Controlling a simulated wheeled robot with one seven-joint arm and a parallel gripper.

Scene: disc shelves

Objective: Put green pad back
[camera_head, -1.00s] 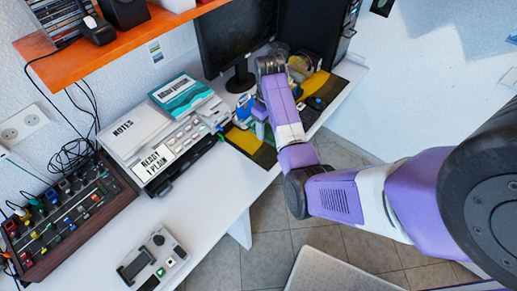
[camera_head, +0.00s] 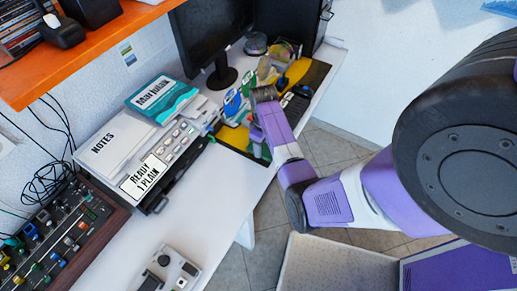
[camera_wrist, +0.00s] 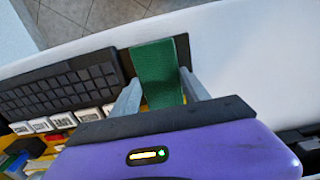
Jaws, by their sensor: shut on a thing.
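The green pad (camera_wrist: 157,70) is a flat, textured green strip between the two fingers of my gripper (camera_wrist: 160,90) in the wrist view. My gripper is shut on it. The pad's far end lies over a dark surface close to the desk's front edge. In the head view, a bit of green (camera_head: 265,154) that appears to be the pad shows below my wrist, by the front edge of a yellow and black mat (camera_head: 233,138). My own arm hides most of the gripper there, and whether the pad touches the surface is unclear.
A black keyboard (camera_wrist: 60,88) lies left of the pad in the wrist view, with white-labelled keys or blocks (camera_wrist: 40,125) beside it. White desk is clear to the right (camera_wrist: 240,50). The head view shows a monitor (camera_head: 212,40), a labelled box (camera_head: 150,172) and an orange shelf (camera_head: 80,55).

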